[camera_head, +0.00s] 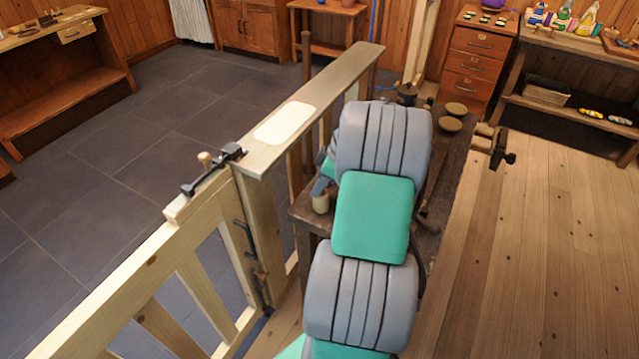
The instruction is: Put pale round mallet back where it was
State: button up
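A pale, rounded wooden piece (320,203), which looks like the mallet or its head, shows at the left edge of the dark workbench (303,214). The grey end of my gripper (321,186) shows just above it, touching or very close. My arm's grey and green links cover most of the gripper and much of the bench. The fingers do not show clearly, so I cannot tell whether they hold the pale piece.
A wooden gate (200,212) with a black latch and a top ledge (330,80) bearing a white patch (285,123) runs left of the bench. Round wooden pieces (450,124) lie at the bench's far end. A vise (499,150) projects right. Open plank floor lies to the right.

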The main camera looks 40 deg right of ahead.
jog(key=shift+o, duration=0.4)
jog(key=shift+r, duration=0.2)
jog(key=v, duration=1.2)
jog(key=w+a+r+m, duration=0.1)
jog(key=w+a, duration=0.1)
jog(key=a, duration=0.7)
jog(key=w+a+r+m, duration=0.1)
jog(key=w+a+r, duration=0.1)
jog(key=a, duration=0.7)
jog(key=s+a+f+m+h, duration=0.1)
jog(key=s+a+f+m, duration=0.1)
jog(key=s+a, duration=0.3)
jog(key=s+a+f+m+h, duration=0.1)
jog(key=s+a+m, duration=0.1)
jog(key=s+a, duration=0.4)
jog(key=a, duration=0.4)
jog(key=shift+s+a+f+m+g+h, duration=0.15)
jog(key=shift+a+f+m+g+h, duration=0.15)
jog(key=shift+f, duration=0.1)
jog(key=shift+c, duration=0.6)
